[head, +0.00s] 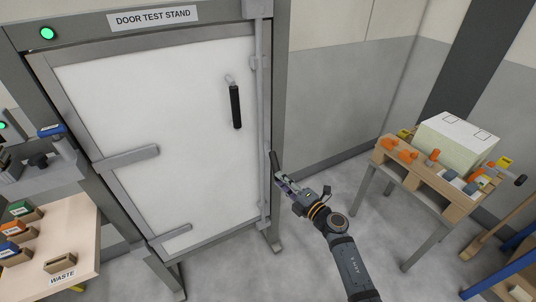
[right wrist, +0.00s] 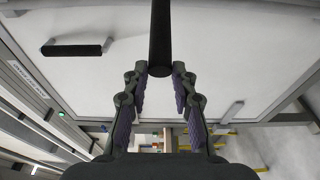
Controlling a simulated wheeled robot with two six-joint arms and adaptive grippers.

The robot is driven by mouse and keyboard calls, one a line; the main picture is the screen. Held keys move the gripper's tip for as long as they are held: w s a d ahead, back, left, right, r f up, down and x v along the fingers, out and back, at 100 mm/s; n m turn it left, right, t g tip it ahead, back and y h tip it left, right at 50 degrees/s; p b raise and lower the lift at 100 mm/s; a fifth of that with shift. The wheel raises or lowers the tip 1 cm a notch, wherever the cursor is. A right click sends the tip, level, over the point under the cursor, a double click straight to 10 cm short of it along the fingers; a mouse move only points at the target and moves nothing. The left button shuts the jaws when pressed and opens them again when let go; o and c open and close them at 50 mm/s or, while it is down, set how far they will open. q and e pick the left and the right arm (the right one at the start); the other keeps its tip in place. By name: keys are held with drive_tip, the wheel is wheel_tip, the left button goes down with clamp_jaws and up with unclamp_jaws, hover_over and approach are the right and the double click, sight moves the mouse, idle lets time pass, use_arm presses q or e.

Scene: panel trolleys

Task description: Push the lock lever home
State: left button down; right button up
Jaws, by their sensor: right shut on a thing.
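The lock lever (head: 274,162) is a short dark bar at the right edge of the door test stand, beside the grey vertical locking rod (head: 262,120). My right gripper (head: 283,181) reaches it from the lower right and is shut on it. In the right wrist view the dark lever (right wrist: 159,38) stands upright between the fingertips of my right gripper (right wrist: 159,78). The white door panel (head: 170,110) sits in the grey frame and carries a black handle (head: 235,107), which also shows in the right wrist view (right wrist: 77,50). My left gripper is out of view.
A wooden bench (head: 80,235) with small bins and a WASTE label stands at the left. At the right is a pallet-topped stand (head: 440,188) with a pale block and orange parts. The floor (head: 300,240) between them is clear.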

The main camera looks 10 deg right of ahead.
drive_tip(key=shift+s+a+p, duration=0.2)
drive_tip(key=shift+a+p, duration=0.25)
drive_tip(key=shift+a, duration=1.1)
drive_tip(key=shift+a, duration=0.1)
drive_tip(key=shift+w+a+p, duration=0.15)
drive_tip(key=shift+a+p, duration=0.15)
drive_tip(key=shift+a, duration=0.8)
drive_tip(key=shift+w+a+p, duration=0.1)
drive_tip(key=shift+a+p, duration=0.15)
drive_tip(key=shift+a, duration=0.8)
